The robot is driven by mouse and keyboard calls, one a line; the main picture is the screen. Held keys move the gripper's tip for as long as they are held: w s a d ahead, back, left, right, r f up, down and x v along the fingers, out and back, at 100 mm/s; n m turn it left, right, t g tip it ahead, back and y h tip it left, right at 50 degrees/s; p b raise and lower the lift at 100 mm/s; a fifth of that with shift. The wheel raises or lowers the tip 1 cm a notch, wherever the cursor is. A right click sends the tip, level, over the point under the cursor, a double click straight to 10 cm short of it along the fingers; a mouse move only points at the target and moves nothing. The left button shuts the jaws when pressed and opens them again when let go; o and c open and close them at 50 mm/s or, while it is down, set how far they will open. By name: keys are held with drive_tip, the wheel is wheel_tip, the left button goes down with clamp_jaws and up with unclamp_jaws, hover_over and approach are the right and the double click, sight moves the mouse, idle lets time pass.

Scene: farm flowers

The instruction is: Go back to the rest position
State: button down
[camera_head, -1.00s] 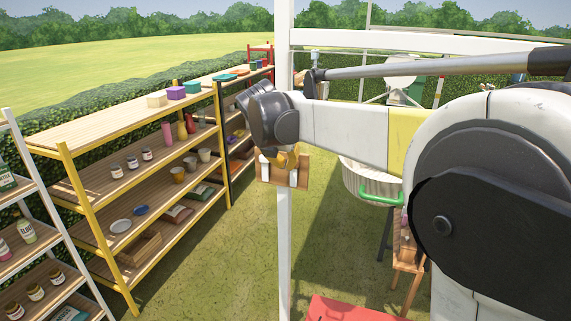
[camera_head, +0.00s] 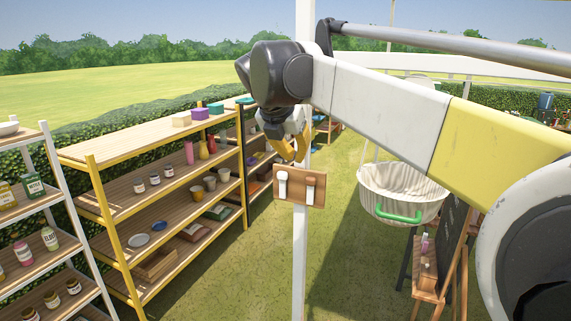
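My gripper (camera_head: 293,152) hangs at the end of my arm near the upper middle of the head view, below the dark wrist joint. I see nothing held between the fingers. The fingers look apart from each other. From this one view I cannot tell whether they touch the board.
A yellow shelf (camera_head: 165,150) with jars, cups and vases stands to the left. A white shelf (camera_head: 50,205) with bottles is at the far left. The grass between is clear.

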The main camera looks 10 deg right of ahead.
drive_tip(key=s+f+m+y+b, duration=0.1)
drive_tip(key=s+f+m+b, duration=0.8)
drive_tip(key=f, duration=1.1)
drive_tip(key=s+d+f+m+t+y+b, duration=0.1)
drive_tip(key=s+f+m+b, duration=0.9)
drive_tip(key=f+b, duration=0.7)
drive_tip(key=s+d+f+m+y+b, duration=0.1)
drive_tip(key=s+f+m+b, duration=0.8)
drive_tip(key=f, duration=1.6)
drive_tip(key=s+y+b, duration=0.1)
drive_tip(key=b, duration=0.3)
drive_tip(key=shift+m+b, duration=0.3)
drive_tip(key=shift+m, duration=0.1)
